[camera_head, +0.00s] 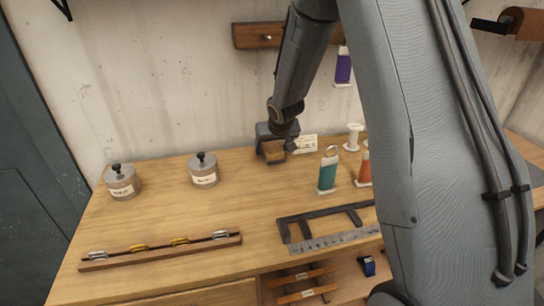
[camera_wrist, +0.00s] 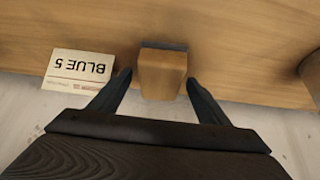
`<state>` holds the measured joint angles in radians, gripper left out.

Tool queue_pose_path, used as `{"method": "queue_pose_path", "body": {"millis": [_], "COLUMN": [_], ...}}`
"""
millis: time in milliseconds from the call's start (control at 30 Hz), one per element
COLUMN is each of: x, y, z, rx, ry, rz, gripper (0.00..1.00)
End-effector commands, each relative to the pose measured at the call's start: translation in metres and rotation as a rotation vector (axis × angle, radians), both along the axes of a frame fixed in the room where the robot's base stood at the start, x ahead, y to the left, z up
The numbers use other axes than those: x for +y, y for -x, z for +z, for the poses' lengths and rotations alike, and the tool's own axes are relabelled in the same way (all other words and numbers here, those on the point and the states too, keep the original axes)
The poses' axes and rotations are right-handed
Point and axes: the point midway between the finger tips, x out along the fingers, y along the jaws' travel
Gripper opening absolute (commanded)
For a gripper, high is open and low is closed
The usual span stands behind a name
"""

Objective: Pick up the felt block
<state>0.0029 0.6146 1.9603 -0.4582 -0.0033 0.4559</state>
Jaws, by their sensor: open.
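The felt block (camera_wrist: 162,72) is a small wooden block with a dark strip along one edge. In the wrist view it lies between the two fingertips of my open gripper (camera_wrist: 158,82), with a gap visible on each side. In the head view my gripper (camera_head: 276,142) is low at the back of the bench. The block (camera_head: 272,152) shows there just below it, partly hidden by the gripper.
Two lidded jars (camera_head: 204,170) (camera_head: 122,182) stand left. A teal tagged item (camera_head: 328,172) and white spool (camera_head: 353,137) are right. A clip rack (camera_head: 160,250) and dark frame (camera_head: 290,222) lie in front.

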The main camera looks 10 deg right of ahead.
Motion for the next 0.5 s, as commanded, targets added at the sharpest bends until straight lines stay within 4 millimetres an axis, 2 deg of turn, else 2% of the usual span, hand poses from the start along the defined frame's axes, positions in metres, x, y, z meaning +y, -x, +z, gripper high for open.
{"method": "queue_pose_path", "body": {"millis": [267,500], "x": [0.0,0.0001], "y": [-0.0025,-0.0024], "z": [-0.0019,-0.002], "rx": [-0.001,-0.001], "ry": [0.0,0.0], "rz": [0.0,0.0], "gripper": [0.69,0.28]}}
